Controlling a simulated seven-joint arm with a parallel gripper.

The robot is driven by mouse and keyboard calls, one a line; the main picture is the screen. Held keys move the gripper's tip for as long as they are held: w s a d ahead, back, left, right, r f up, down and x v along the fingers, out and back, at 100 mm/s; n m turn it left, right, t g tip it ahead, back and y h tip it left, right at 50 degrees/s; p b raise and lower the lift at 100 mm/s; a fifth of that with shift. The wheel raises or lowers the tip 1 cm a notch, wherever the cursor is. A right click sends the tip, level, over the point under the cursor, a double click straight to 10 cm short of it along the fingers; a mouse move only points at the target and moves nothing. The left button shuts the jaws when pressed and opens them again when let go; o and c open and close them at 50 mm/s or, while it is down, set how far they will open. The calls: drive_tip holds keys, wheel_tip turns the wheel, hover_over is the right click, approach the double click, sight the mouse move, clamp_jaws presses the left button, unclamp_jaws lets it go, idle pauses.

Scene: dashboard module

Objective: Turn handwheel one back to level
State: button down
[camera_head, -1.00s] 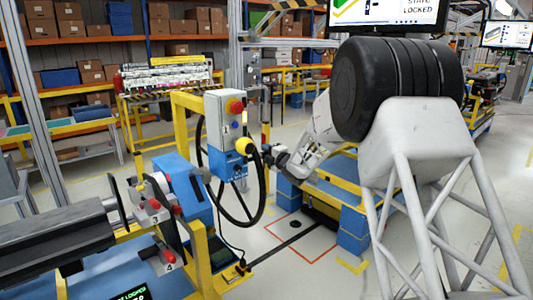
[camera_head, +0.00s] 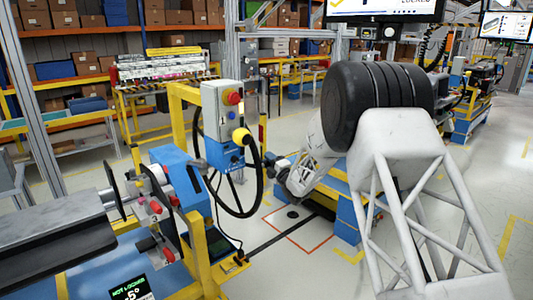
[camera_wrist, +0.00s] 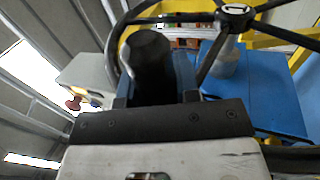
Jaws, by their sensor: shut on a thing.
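The handwheel, a large dark ring (camera_head: 262,186), stands upright beside a grey and blue control box (camera_head: 221,122) in the head view. Its hub and spokes (camera_wrist: 235,15) show at the top of the wrist view. My gripper (camera_head: 272,165) is at the right side of the rim in the head view. In the wrist view the jaws are shut on a dark cylindrical handle (camera_wrist: 150,62) by the rim. The handle's far side is hidden. A small display (camera_head: 130,288) reads "NOT LOCKED" and about -5°.
A yellow knob (camera_head: 241,136) is by the box and rim. A red button (camera_head: 232,97) sits on the box. A yellow frame (camera_head: 178,115) and a machine with red knobs (camera_head: 155,207) stand to the left. Open floor (camera_head: 290,265) lies in front of the wheel.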

wheel_tip(320, 180, down, 7)
drive_tip(key=shift+s+d+r, duration=0.2)
drive_tip(key=shift+s+d, duration=0.15)
drive_tip(key=shift+s, duration=0.05)
drive_tip(key=c, duration=0.8)
unclamp_jaws()
drive_tip(key=shift+c, duration=0.2)
drive_tip(key=v, duration=0.7)
drive_tip(key=shift+s+d, duration=0.25)
drive_tip(key=shift+f, duration=0.1)
